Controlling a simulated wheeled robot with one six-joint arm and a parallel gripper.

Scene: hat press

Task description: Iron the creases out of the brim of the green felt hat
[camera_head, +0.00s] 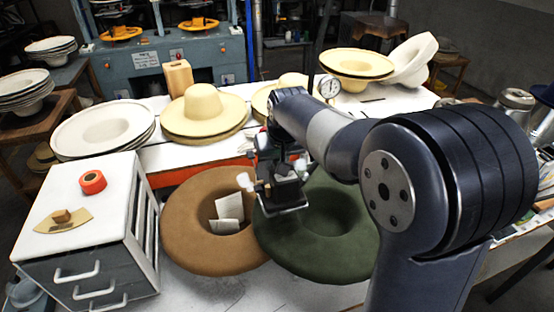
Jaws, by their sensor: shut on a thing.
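The green felt hat (335,262) lies crown-down on the white table, its wide brim facing up around the central opening. My arm covers part of its far and right side. My gripper (273,172) is above the left part of the green brim, where it meets the brown hat. It is shut on a dark, flat-bottomed tool that looks like an iron (288,195). The tool's lower edge appears over the left brim; I cannot tell whether it touches the felt. Creases in the brim are too small to make out.
A brown hat (190,245) with paper slips (228,208) in it lies against the green hat's left side. A drawer cabinet (85,225) stands left. Cream hats (203,112) and white hat forms (103,130) line the back. Bare table shows in front.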

